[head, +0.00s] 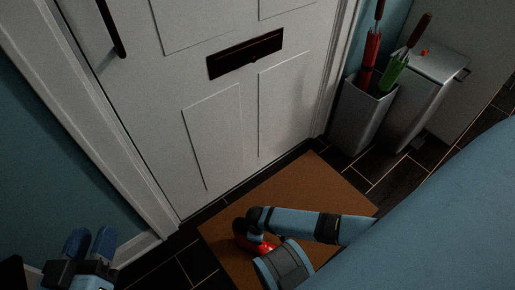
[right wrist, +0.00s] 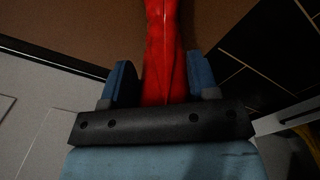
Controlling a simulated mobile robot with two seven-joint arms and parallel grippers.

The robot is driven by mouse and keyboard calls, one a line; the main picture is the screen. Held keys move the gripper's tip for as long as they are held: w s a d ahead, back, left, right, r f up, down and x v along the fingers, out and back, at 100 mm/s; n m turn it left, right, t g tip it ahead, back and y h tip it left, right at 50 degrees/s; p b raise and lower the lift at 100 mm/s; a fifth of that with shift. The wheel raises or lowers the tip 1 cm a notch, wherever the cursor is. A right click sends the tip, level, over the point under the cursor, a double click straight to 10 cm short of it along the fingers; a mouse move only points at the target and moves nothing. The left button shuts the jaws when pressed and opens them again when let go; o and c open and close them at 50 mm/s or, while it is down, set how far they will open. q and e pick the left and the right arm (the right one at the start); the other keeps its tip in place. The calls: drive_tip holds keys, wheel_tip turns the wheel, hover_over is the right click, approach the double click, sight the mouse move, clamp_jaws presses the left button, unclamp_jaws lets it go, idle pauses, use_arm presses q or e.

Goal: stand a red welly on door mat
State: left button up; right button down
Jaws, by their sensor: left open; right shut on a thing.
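The brown door mat (head: 318,178) lies on the dark tiled floor in front of the white door. A red welly (head: 245,239) shows over the mat's near left part in the head view, mostly hidden by my right arm. Its dark end points left; I cannot tell whether it touches the mat. In the right wrist view my right gripper (right wrist: 161,76) is shut on the red welly (right wrist: 160,35), a blue finger on each side, with brown mat behind. My left gripper (head: 90,246) is open and empty at the lower left, away from the mat.
A grey umbrella stand (head: 361,118) holds a red umbrella (head: 371,60) and a green umbrella (head: 395,70). A metal bin (head: 420,95) stands beside it, right of the door (head: 220,110). The mat's far right part is clear.

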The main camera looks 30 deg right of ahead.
idle(0.3)
unclamp_jaws()
idle(0.3)
drive_tip(key=shift+r+p, duration=1.1)
drive_tip(key=shift+p, duration=0.1)
drive_tip(key=shift+r+p, duration=1.8)
drive_tip(key=shift+p, duration=0.15)
wheel_tip(320, 180, up, 2)
drive_tip(key=shift+r+p, duration=0.1)
drive_tip(key=shift+p, duration=1.15)
use_arm(q)
wheel_tip(320, 180, up, 7)
drive_tip(key=a+n+t, duration=0.1)
drive_tip(key=t, duration=0.1)
drive_tip(key=shift+s+a+n+y, duration=0.15)
drive_tip(key=shift+s+n+y, duration=0.05)
drive_tip(key=shift+n+y, duration=0.2)
drive_tip(key=shift+f, duration=0.15)
